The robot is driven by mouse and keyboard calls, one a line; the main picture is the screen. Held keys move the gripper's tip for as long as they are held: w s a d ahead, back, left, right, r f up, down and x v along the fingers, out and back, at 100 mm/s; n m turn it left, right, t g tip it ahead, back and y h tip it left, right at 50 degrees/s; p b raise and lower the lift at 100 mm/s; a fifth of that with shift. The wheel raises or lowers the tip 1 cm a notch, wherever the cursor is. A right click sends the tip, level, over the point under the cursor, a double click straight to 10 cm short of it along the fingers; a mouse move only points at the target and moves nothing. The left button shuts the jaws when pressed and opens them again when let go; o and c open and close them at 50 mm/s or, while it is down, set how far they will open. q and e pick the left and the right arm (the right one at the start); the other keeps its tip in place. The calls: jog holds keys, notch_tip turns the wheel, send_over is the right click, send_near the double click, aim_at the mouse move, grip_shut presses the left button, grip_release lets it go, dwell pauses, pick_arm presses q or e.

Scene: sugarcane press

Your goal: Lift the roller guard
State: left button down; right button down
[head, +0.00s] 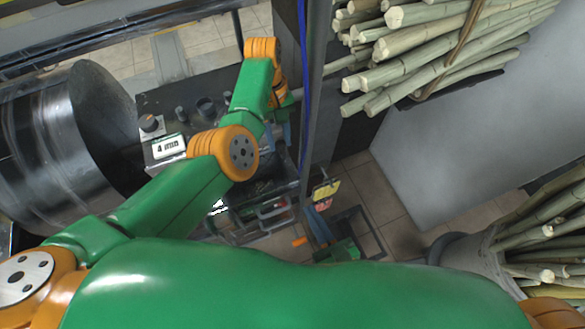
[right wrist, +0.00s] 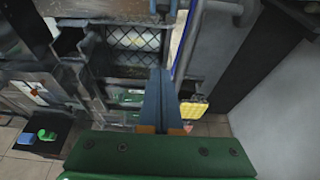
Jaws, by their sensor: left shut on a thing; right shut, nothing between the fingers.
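The roller guard seems to be the framed mesh panel (right wrist: 135,37) at the top of the right wrist view. In the head view it is mostly hidden behind my left arm. My left gripper (head: 270,134) is at the press, beyond the orange wrist joints. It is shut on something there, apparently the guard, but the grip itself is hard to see. My right gripper (head: 313,226) is lower and to the right in the head view. Its blue fingers (right wrist: 157,100) are shut together and empty, below the mesh panel and apart from it in the right wrist view.
A grey upright post (head: 315,110) with a blue cable stands beside my left gripper. A cane bundle (head: 430,45) lies at upper right. A bucket of canes (head: 470,255) is at lower right. A panel with a "4 min" display (head: 170,146) and a dark drum (head: 80,130) are at left.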

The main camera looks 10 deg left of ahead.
aim_at(289, 163)
pick_arm(q)
jog(key=shift+s+f, duration=0.1)
pick_arm(e)
jog(key=w+a, duration=0.5)
jog(key=w, duration=0.5)
jog(key=shift+a, duration=0.25)
jog(key=shift+w+r, duration=0.1)
jog(key=shift+w+a+r, duration=0.2)
jog(key=shift+w+r, duration=0.15)
jog(key=shift+r, duration=0.35)
pick_arm(q)
jog(key=c, duration=0.6)
grip_release()
pick_arm(e)
jog(key=shift+a, duration=0.1)
jog(key=shift+f, duration=0.15)
